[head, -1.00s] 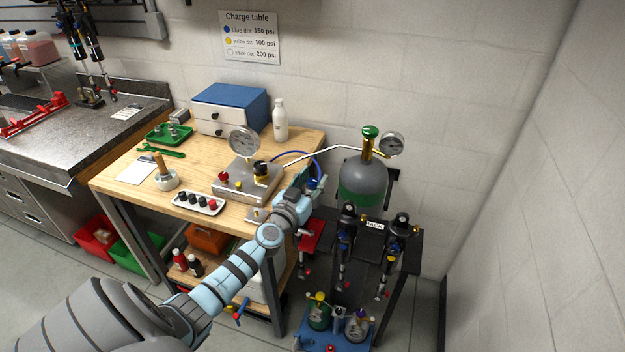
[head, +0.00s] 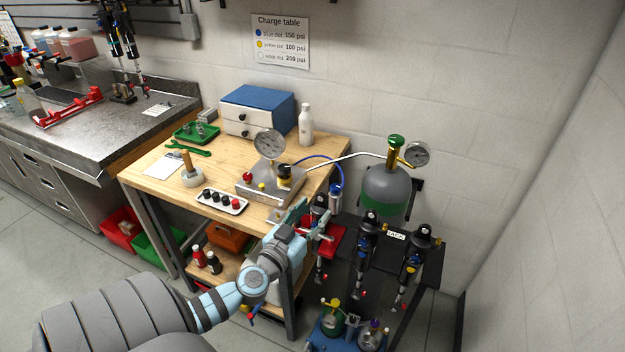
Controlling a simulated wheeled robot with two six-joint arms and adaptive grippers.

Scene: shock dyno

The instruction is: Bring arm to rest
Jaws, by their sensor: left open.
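My left arm comes in from the lower left in light blue and grey. My left gripper (head: 306,214) is open over the right front corner of the wooden bench (head: 150,182), beside a shock with a blue hose (head: 336,174). Its fingers are partly hidden by the wrist, and I see nothing held between them. I cannot tell whether it touches the shock or the red plate (head: 330,242) just right of it. My right gripper is not in view.
A grey-green gas tank (head: 387,190) with a gauge stands right of the bench. A dark rack (head: 430,272) holds hanging shocks. On the bench are a metal gauge block (head: 258,190), a white tray of caps (head: 236,207) and a white bottle (head: 306,125).

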